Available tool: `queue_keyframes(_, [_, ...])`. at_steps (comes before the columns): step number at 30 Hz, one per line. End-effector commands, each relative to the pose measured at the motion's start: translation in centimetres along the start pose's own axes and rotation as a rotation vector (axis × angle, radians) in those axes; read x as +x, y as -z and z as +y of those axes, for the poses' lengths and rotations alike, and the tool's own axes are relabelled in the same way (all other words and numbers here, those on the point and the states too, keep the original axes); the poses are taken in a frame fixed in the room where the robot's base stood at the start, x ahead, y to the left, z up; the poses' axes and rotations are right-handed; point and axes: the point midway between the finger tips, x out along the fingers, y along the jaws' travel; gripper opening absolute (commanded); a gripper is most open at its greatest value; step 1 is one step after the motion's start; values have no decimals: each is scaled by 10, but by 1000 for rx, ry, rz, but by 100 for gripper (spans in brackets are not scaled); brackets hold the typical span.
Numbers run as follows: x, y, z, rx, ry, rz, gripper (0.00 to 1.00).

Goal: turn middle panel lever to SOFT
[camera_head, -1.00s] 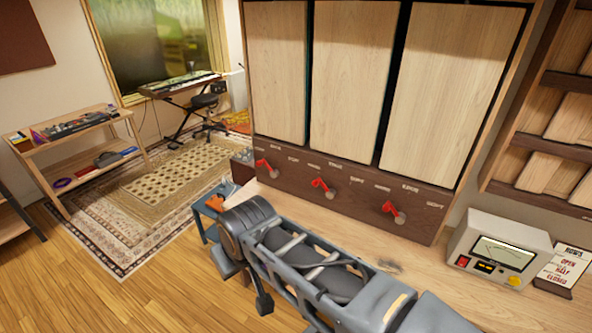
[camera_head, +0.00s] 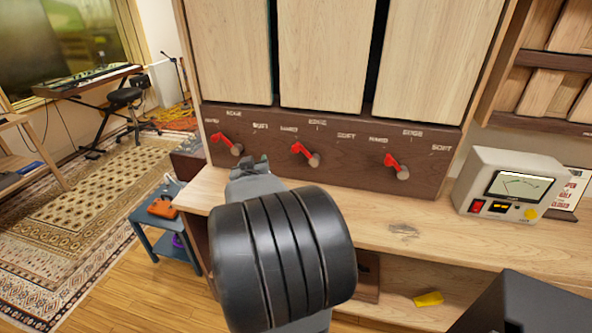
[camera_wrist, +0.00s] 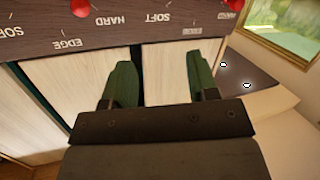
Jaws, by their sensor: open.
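The middle panel lever (camera_head: 304,153) is red on a round metal hub in the dark wooden strip. Its red handle points up and left, toward HARD and away from the SOFT label (camera_head: 346,135). A red lever part at the top left of the wrist view (camera_wrist: 80,8), near inverted EDGE and HARD labels, appears to be the same lever. My gripper (camera_head: 249,163) is in front of the strip, left of and slightly below the middle lever, partly hidden by my wrist. In the wrist view its two green fingers (camera_wrist: 160,85) are apart and empty.
The left lever (camera_head: 228,144) and right lever (camera_head: 396,166) flank the middle one. A wooden ledge (camera_head: 440,232) runs below the strip, with a meter box (camera_head: 508,184) at its right. A small blue table (camera_head: 165,215) stands at the left.

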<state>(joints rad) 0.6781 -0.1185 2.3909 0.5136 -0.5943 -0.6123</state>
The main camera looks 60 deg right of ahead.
Motion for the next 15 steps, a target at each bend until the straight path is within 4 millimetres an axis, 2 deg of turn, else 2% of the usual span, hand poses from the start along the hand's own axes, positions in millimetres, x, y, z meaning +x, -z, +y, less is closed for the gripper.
queue_keyframes(1, [11, -25, 17, -10, -82, 16, 54])
queue_keyframes(3, [18, -37, 39, -29, -177, 40, 54])
queue_keyframes(6, [23, -47, 61, -51, -273, 61, 54])
queue_keyframes(11, [34, -51, 79, -67, -336, 73, 54])
queue_keyframes(15, [55, -49, 88, -67, -341, 74, 54])
